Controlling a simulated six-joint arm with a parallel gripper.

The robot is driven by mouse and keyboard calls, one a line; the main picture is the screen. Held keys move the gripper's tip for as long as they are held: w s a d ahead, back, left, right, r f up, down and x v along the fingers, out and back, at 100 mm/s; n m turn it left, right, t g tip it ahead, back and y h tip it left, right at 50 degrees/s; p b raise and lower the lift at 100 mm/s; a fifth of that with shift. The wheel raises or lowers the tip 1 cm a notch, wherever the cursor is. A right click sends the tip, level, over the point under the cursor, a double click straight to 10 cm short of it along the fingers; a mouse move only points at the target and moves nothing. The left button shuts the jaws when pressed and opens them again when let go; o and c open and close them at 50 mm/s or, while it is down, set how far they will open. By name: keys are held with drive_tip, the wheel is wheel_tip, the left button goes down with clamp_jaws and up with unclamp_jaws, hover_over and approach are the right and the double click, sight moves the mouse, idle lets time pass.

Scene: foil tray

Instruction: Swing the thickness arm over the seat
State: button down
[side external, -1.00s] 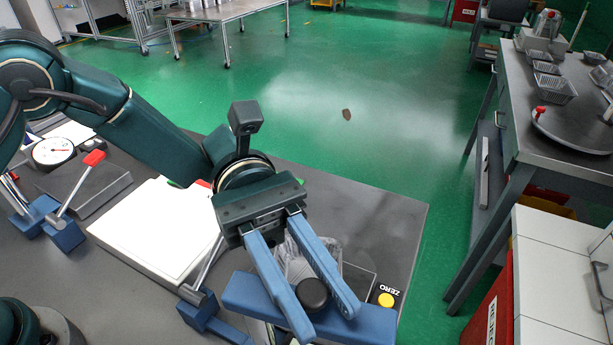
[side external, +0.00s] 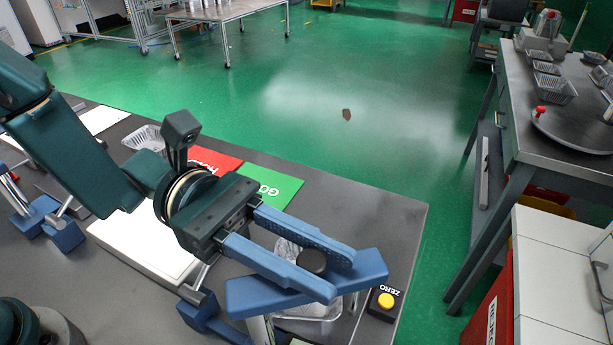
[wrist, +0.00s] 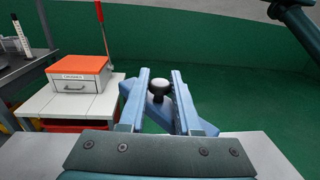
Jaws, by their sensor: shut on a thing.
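The blue thickness arm (side external: 372,268) is a flat bar with a round black knob (side external: 312,261) on top, near the front right of the bench. My gripper (side external: 338,276) has its two blue fingers on either side of the knob and is shut on it. In the wrist view the knob (wrist: 158,88) sits between the finger ends, with the blue arm (wrist: 205,125) below. A shiny foil tray (side external: 312,312) shows partly beneath the blue arm. The fingers and the arm hide much of it, and I cannot make out the seat clearly.
A ZERO box with a yellow button (side external: 386,300) stands just right of the arm. A white plate (side external: 145,245) lies left of it. Red (side external: 212,160) and green GO (side external: 268,186) pads and another foil tray (side external: 146,138) lie behind. The bench's right edge is close.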

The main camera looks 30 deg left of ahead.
drive_tip(key=shift+a+n+t, duration=0.1)
drive_tip(key=shift+n+t, duration=0.4)
drive_tip(key=shift+t, duration=0.3)
drive_tip(key=shift+w+t, duration=0.15)
drive_tip(key=shift+t, duration=0.15)
drive_tip(key=c, duration=0.6)
unclamp_jaws()
drive_tip(key=shift+c, duration=0.2)
drive_tip(key=shift+a, duration=0.1)
